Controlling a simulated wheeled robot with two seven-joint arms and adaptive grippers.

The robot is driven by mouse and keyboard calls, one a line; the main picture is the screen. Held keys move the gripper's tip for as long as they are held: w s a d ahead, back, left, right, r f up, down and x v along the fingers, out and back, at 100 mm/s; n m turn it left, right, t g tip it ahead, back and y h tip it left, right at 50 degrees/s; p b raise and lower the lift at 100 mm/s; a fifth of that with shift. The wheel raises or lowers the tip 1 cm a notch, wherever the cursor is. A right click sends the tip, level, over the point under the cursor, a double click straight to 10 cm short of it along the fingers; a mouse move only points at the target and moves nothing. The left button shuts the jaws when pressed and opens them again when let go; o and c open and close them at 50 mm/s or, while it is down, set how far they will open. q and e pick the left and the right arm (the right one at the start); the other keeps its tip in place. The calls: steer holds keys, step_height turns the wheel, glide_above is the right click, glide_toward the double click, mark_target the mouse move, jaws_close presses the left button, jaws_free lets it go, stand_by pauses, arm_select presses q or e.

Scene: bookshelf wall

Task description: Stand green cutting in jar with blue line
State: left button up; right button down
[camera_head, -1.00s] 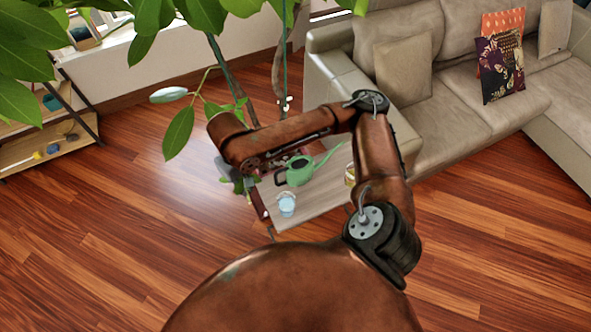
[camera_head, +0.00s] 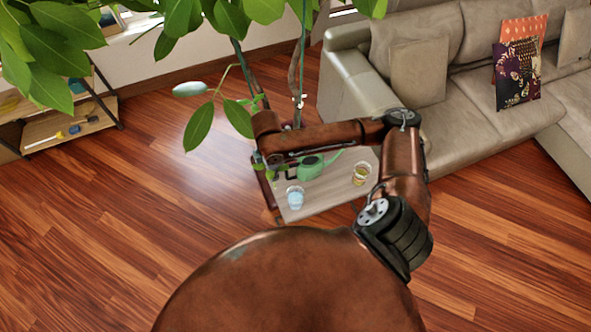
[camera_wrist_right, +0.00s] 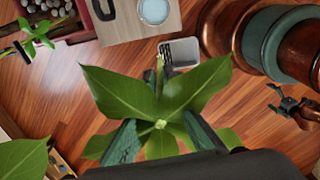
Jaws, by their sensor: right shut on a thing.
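My right gripper (camera_wrist_right: 160,138) is shut on the stem of a green leafy cutting (camera_wrist_right: 160,92), whose broad leaves spread around the fingers. In the head view my right gripper (camera_head: 275,172) hangs over the left end of a small table, partly hidden by my arm and leaves. A clear jar with pale blue contents (camera_head: 295,197) stands near the table's front left; it also shows at the top of the wrist view (camera_wrist_right: 153,11). A jar with amber contents (camera_head: 361,173) stands further right. No blue line can be made out. A dark gripper, apparently my left (camera_wrist_right: 292,106), shows at the wrist view's right edge.
The small wooden table (camera_head: 325,196) also bears a green watering can (camera_head: 312,167) behind the blue jar. A large leafy plant (camera_head: 200,125) hangs over the left. A beige sofa (camera_head: 355,100) stands behind right. Wooden floor is open at left and front.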

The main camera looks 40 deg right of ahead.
steer(key=s+d+f+n, duration=0.2)
steer(key=d+f+n, duration=0.5)
steer(key=f+n, duration=0.3)
steer(key=shift+s+d+f+n+b, duration=0.3)
steer(key=shift+s+n+b, duration=0.05)
steer(key=shift+n, duration=1.05)
steer(key=shift+p, duration=0.45)
steer(key=shift+p, duration=0.65)
stand_by(0.9)
steer(key=shift+f, duration=0.15)
stand_by(0.6)
